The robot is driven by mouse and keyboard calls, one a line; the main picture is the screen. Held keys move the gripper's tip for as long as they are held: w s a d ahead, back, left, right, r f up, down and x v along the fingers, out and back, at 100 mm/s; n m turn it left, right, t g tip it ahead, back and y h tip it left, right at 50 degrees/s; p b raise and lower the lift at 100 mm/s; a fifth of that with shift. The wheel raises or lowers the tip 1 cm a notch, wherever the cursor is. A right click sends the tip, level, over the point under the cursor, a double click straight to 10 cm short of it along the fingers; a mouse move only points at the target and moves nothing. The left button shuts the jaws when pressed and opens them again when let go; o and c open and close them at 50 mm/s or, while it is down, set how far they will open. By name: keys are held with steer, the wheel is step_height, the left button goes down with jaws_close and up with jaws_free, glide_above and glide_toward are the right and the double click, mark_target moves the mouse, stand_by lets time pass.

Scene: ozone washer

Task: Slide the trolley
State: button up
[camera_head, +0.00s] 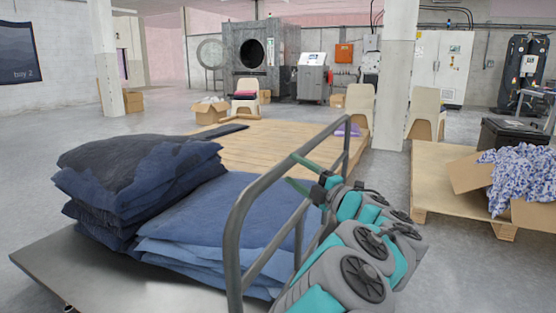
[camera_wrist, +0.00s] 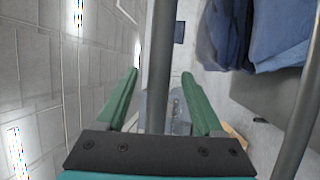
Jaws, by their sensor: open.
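The trolley has a flat grey deck (camera_head: 60,262) and a bent grey tube handle (camera_head: 262,185) on its right side. Stacks of dark (camera_head: 130,190) and lighter blue (camera_head: 215,215) folded denim lie on the deck. My gripper (camera_head: 290,168) is at the handle's upper bar, its green fingers pointing left. In the wrist view my gripper (camera_wrist: 160,74) is open, with the grey handle bar (camera_wrist: 160,50) running between the two fingers. I cannot tell whether either finger touches the bar. The trolley's wheels are mostly hidden.
A low wooden platform (camera_head: 265,140) lies just behind the trolley. A pallet (camera_head: 435,180) with a cardboard box (camera_head: 475,175) of patterned cloth stands at right, near a white pillar (camera_head: 396,80). Chairs and a washer (camera_head: 262,62) stand farther back. Floor at left is clear.

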steer(key=x, duration=0.7)
steer(key=shift+p, duration=0.45)
steer(key=shift+r, duration=0.1)
steer(key=shift+c, duration=0.2)
jaws_close()
stand_by(0.6)
